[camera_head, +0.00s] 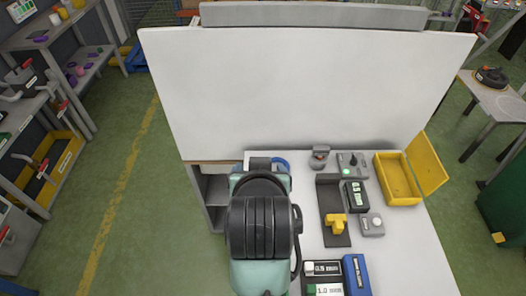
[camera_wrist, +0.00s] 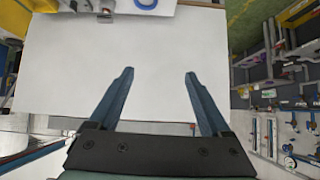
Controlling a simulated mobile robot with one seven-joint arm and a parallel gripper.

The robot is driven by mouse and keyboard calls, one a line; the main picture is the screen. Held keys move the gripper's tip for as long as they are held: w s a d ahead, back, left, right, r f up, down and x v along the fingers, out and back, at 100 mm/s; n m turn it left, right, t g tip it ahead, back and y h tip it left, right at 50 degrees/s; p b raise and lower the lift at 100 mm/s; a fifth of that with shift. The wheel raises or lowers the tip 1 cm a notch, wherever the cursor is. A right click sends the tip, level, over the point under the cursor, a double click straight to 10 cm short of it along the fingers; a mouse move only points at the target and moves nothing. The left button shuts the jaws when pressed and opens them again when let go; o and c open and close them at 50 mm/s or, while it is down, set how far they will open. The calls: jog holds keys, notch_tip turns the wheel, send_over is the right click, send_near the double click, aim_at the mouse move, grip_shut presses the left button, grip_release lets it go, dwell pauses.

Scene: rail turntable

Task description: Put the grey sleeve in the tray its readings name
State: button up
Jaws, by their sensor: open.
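My gripper (camera_wrist: 159,73) is open and empty in the wrist view, with bare white surface beyond its fingers. In the head view my arm hides its fingers. I cannot make out the grey sleeve for certain in either view. Two black labelled pieces lie at the front of the white table: one marked 0.5 mm (camera_head: 326,268) and one marked 1.0 mm (camera_head: 330,290). A black device with a small display (camera_head: 356,195) stands mid-table; its reading is too small to tell. A blue ring (camera_head: 282,162) shows partly behind my arm, and at the wrist view's top edge (camera_wrist: 146,4).
A yellow open box (camera_head: 400,182) stands at the table's right. A yellow part (camera_head: 336,224) sits on a dark base (camera_head: 330,196). Grey button boxes (camera_head: 372,226) and a blue case (camera_head: 357,274) stand nearby. A tall white panel (camera_head: 300,90) rises behind the table.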

notch_tip(320, 180, up, 27)
jog(key=w+t, duration=0.2)
jog(key=t, duration=0.8)
jog(key=s+r+t, duration=0.3)
jog(key=s+r, duration=0.2)
jog(key=r, duration=0.4)
jog(key=s+r+t, duration=0.4)
jog(key=s+r, duration=0.1)
jog(key=r, duration=0.4)
jog(key=shift+s+d+r+h, duration=0.2)
jog(key=shift+s+d+h, duration=0.05)
jog(key=shift+d+h, duration=0.05)
notch_tip(320, 180, down, 6)
jog(key=b, duration=0.6)
jog(key=shift+f, duration=0.2)
